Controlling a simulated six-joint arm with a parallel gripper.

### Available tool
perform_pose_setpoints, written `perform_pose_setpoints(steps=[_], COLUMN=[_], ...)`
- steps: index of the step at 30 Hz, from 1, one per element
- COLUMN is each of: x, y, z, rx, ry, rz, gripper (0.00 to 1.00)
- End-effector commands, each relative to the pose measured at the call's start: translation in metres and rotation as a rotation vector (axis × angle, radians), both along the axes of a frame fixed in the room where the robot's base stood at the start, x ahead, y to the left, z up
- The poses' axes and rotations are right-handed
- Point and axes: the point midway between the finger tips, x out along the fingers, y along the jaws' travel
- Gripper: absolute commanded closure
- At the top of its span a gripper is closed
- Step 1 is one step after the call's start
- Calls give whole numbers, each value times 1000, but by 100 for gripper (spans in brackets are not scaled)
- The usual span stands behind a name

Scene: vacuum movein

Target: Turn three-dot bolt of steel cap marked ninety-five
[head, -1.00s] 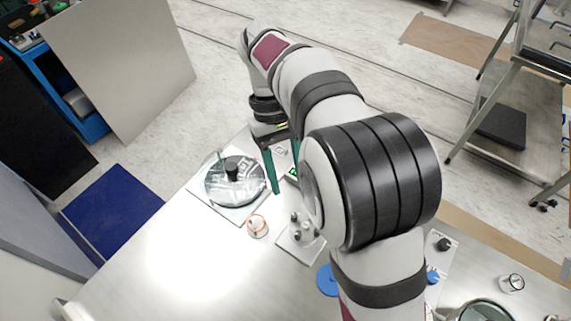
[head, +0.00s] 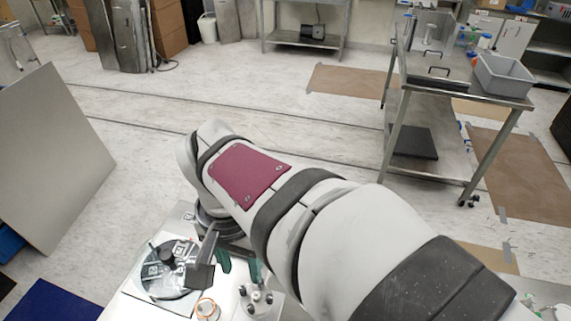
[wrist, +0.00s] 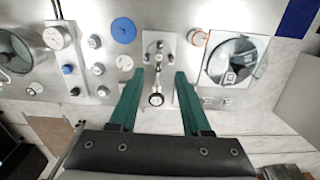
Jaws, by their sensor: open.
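A round, shiny steel cap (head: 154,288) with a black knob sits on a white plate at the lower left of the head view. It also shows in the wrist view (wrist: 250,64), right of my gripper, with small square tags on it. Its number and any dots on its bolts are too small to read. My gripper (wrist: 158,74) is open, with two green fingers apart and nothing held. Its fingers point toward a pale plate with several knobs (wrist: 153,45), to the left of the cap. In the head view my arm hides part of the table.
A copper-rimmed jar (head: 207,309) stands between the cap and the knob plate. A blue disc (wrist: 123,30), small fittings and another round steel piece (wrist: 10,55) lie farther left in the wrist view. A steel cart (head: 395,110) stands beyond the bench.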

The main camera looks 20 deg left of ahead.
Motion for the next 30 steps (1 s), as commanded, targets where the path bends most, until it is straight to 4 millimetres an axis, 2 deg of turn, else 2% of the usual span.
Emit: perform_pose_setpoints(steps=[5, 15, 18, 24, 30], x=[0, -1, -1, 0, 0], y=[0, -1, -1, 0, 0], z=[-17, -117, -137, -157, -158], rx=[-4, -8, -6, -3, -2], ry=[3, 6, 5, 2, 1], rz=[0, 1, 1, 2, 2], gripper=[52, 52, 52, 52, 52])
